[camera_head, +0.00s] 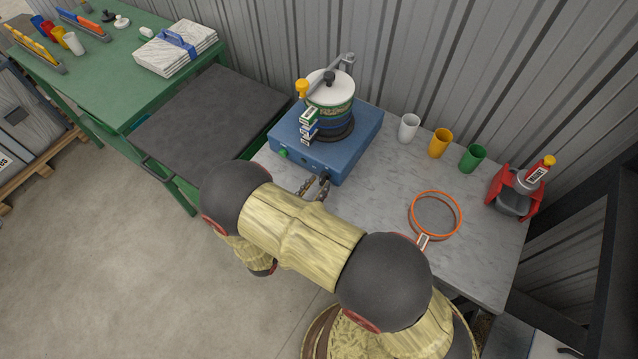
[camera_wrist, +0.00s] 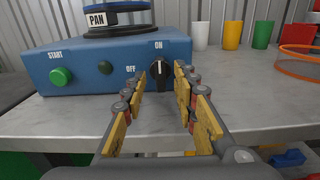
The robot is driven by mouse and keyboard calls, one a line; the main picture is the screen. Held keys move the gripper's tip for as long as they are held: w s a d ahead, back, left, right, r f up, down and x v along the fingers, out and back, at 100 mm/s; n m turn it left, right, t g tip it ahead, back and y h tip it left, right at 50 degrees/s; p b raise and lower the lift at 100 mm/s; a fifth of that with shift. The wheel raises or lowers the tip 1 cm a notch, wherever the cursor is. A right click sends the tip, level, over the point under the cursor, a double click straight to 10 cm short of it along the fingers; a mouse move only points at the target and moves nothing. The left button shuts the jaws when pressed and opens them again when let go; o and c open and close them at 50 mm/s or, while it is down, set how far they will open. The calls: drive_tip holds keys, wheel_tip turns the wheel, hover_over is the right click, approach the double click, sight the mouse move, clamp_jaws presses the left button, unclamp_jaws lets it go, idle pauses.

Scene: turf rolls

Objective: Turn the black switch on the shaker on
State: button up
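The shaker is a blue box (camera_head: 330,150) with a white-topped pot on it, standing on a grey table; its front panel (camera_wrist: 98,62) fills much of the wrist view. The black switch (camera_wrist: 160,72) is a round knob at the panel's right, with ON printed above it and OFF to its left. Its white mark looks upright, toward ON. My gripper (camera_wrist: 160,76) is open, with its yellow-padded fingers to the left and right of the knob and gaps beside it. I cannot tell how far the tips reach past it. In the head view my gripper (camera_head: 314,189) is at the shaker's front edge.
A green START button (camera_wrist: 61,76) is on the panel's left. White (camera_head: 409,127), yellow (camera_head: 439,142) and green (camera_head: 472,158) cups stand right of the shaker. An orange-rimmed sieve (camera_head: 435,214) and a red device (camera_head: 515,192) are further right. Bare tabletop lies between.

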drive_tip(key=v, duration=1)
drive_tip(key=shift+s, duration=0.2)
drive_tip(key=shift+a+f, duration=0.1)
drive_tip(key=shift+a, duration=0.05)
